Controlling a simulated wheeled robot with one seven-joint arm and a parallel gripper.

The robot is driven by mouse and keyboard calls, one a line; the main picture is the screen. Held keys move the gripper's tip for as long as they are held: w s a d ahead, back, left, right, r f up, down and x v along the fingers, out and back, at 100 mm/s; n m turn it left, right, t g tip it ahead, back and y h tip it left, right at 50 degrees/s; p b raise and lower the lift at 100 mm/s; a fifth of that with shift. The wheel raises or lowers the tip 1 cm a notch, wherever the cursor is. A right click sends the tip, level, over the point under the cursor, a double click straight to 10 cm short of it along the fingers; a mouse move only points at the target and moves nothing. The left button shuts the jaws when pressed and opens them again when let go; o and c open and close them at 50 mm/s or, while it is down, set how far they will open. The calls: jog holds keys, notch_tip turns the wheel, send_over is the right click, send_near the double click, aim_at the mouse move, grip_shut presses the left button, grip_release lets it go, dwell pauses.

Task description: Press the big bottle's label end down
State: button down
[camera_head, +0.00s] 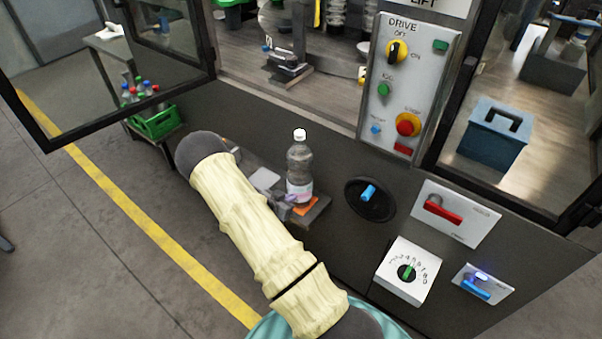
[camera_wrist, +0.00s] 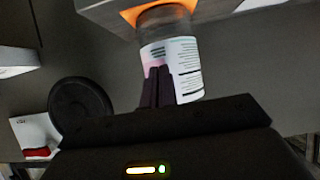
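The big bottle (camera_head: 299,163) is clear with a white cap and stands upright on a small shelf with an orange patch (camera_head: 306,206) at the machine's front. A white and pink label (camera_head: 300,190) wraps its lower part. In the wrist view, which looks inverted, the label (camera_wrist: 184,68) is large, with dark print lines. My gripper (camera_wrist: 160,70) is shut, its two dark fingers side by side with nothing visible between them. The fingertips overlap the label's edge in the picture; I cannot tell whether they touch. In the head view my gripper (camera_head: 283,208) is low beside the bottle, partly hidden by my arm.
A black round dial with a blue handle (camera_head: 368,193) is right of the bottle. A red-handled switch (camera_head: 442,209), a numbered knob (camera_head: 407,272) and a blue lever (camera_head: 476,289) are further right. A green crate of bottles (camera_head: 155,122) stands left. The left floor is open.

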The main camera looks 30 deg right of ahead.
jog(key=shift+s+d, duration=0.2)
jog(key=shift+s, duration=0.2)
dwell(0.5)
jog(key=shift+a, duration=0.2)
dwell(0.4)
jog(key=shift+s+a+p, duration=0.1)
jog(key=shift+s+a, duration=0.25)
jog(key=shift+a, duration=0.55)
jog(key=shift+s+a+p, duration=0.15)
jog(key=shift+s+a, duration=0.2)
jog(key=shift+a, duration=0.5)
jog(key=shift+s+a+p, duration=0.1)
jog(key=shift+s+a, duration=0.25)
jog(key=shift+a, duration=0.55)
jog(key=a+r+n+t+y+p, duration=0.1)
jog(key=a+r+n+y+p, duration=0.15)
jog(key=a+r+y, duration=0.5)
jog(key=a+r+n+y+p, duration=0.15)
jog(key=a+r+n, duration=0.3)
jog(key=r, duration=0.65)
jog(key=s+a+r+n+g+y, duration=0.1)
jog(key=s+r+n, duration=0.2)
jog(key=s+r, duration=0.3)
jog(key=s+a+r+n+g+y+p, duration=0.1)
jog(key=s+r+n, duration=0.3)
jog(key=s, duration=0.7)
jog(key=shift+r+g, duration=0.3)
jog(key=shift+r, duration=0.65)
